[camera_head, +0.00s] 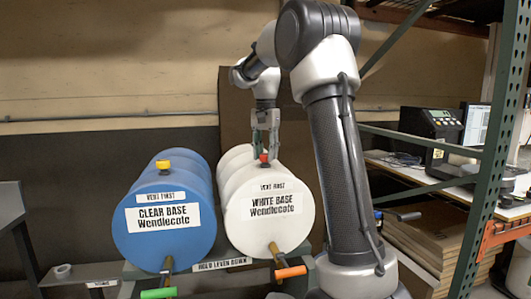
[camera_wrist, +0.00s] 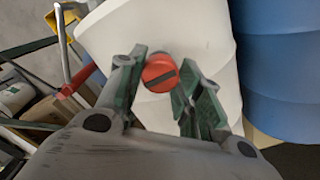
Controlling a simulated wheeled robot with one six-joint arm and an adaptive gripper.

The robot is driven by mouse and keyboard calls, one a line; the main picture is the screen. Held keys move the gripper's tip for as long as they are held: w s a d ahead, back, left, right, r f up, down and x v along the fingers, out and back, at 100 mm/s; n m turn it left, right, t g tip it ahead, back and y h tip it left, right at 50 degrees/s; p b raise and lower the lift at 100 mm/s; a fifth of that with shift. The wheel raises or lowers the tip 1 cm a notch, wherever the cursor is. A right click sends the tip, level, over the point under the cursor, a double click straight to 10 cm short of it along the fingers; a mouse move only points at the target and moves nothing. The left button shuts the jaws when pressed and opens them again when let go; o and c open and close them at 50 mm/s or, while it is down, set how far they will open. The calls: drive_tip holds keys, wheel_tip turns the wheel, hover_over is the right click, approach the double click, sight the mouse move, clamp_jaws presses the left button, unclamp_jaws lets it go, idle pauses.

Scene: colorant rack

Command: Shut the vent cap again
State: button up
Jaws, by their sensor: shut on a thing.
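The red vent cap (camera_head: 264,158) sits on top of the white drum (camera_head: 266,214), labelled "WHITE BASE Wendlecote". My gripper (camera_head: 265,147) points down from above with its fingers around the cap. In the wrist view the cap (camera_wrist: 160,73) shows as a red disc with a dark bar across it. The green-padded fingers stand on either side of it, shut on it. Whether the cap is fully closed cannot be told. The blue drum (camera_head: 164,218), labelled "CLEAR BASE Wendlecote", carries a yellow cap (camera_head: 163,165).
An orange-handled tap (camera_head: 290,271) is on the white drum's front and a green-handled one (camera_head: 158,293) on the blue drum's. A green rack post (camera_head: 498,130) and a bench with a dark device (camera_head: 432,125) stand to the right.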

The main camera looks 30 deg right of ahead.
sight(266, 154)
drive_tip(key=shift+m, duration=0.5)
drive_tip(key=o, duration=1.1)
drive_tip(key=shift+c, duration=0.2)
wheel_tip(266, 154, up, 12)
